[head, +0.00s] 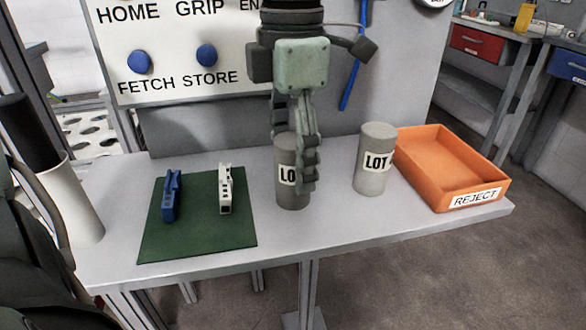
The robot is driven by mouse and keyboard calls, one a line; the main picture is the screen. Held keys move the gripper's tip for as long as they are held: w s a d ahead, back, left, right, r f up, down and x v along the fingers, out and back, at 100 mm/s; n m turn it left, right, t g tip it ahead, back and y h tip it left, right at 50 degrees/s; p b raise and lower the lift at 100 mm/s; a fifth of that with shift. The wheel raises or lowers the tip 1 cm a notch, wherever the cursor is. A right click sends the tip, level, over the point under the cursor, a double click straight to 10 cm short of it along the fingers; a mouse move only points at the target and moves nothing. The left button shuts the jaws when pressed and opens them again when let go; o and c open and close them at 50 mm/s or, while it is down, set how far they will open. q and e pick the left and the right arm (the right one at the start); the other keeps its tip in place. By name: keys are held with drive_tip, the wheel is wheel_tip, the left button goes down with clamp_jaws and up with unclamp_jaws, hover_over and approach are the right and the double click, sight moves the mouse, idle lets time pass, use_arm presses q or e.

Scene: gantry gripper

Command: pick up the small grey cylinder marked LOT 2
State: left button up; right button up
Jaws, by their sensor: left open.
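A grey cylinder (289,194) stands upright near the middle of the table. Its label shows only "LO"; the rest is hidden. A second grey cylinder (376,178) stands upright to its right. Its label reads "LOT", with no number that I can read. My left gripper (298,160) points down at the first cylinder and is open. One finger hangs in front of the cylinder's right side; the other is partly hidden behind. I cannot tell whether they touch it. My right gripper is not in view.
An orange REJECT tray (425,186) stands at the table's right end. A green mat (197,238) holds a blue clamp-like part (171,196) and a white one (226,190). A panel with blue buttons (207,55) stands behind. The table front (330,226) is clear.

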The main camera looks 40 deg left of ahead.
use_arm(q)
drive_tip(key=shift+c, duration=0.5)
drive_tip(key=c, duration=1.4)
clamp_jaws()
drive_tip(key=shift+r, duration=0.15)
